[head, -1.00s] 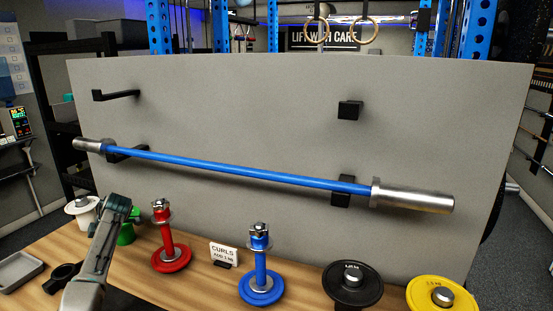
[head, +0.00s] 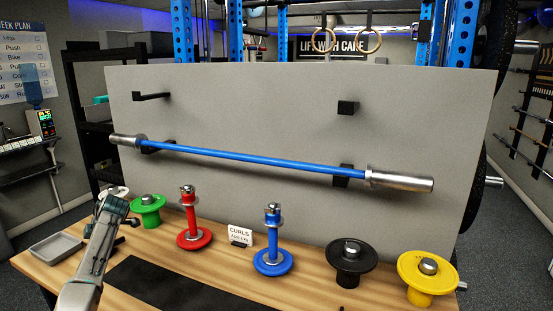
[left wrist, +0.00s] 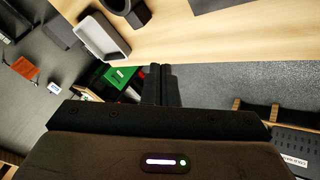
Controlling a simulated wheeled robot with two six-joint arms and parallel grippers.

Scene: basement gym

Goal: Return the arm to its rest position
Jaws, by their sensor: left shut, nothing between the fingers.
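My left arm (head: 93,255) rises from the lower left of the head view, over the left end of the wooden table (head: 215,262). Its gripper is hard to make out there. In the left wrist view my left gripper (left wrist: 160,72) is shut and empty. Its black fingertips point toward the table edge, with grey floor under them. My right gripper is in neither view.
A grey tray (head: 57,248) lies at the table's left end. Green (head: 147,213), red (head: 194,238), blue (head: 272,261), black (head: 352,262) and yellow (head: 428,278) weights stand along the table. A blue bar (head: 250,160) rests on hooks on the grey board (head: 250,105).

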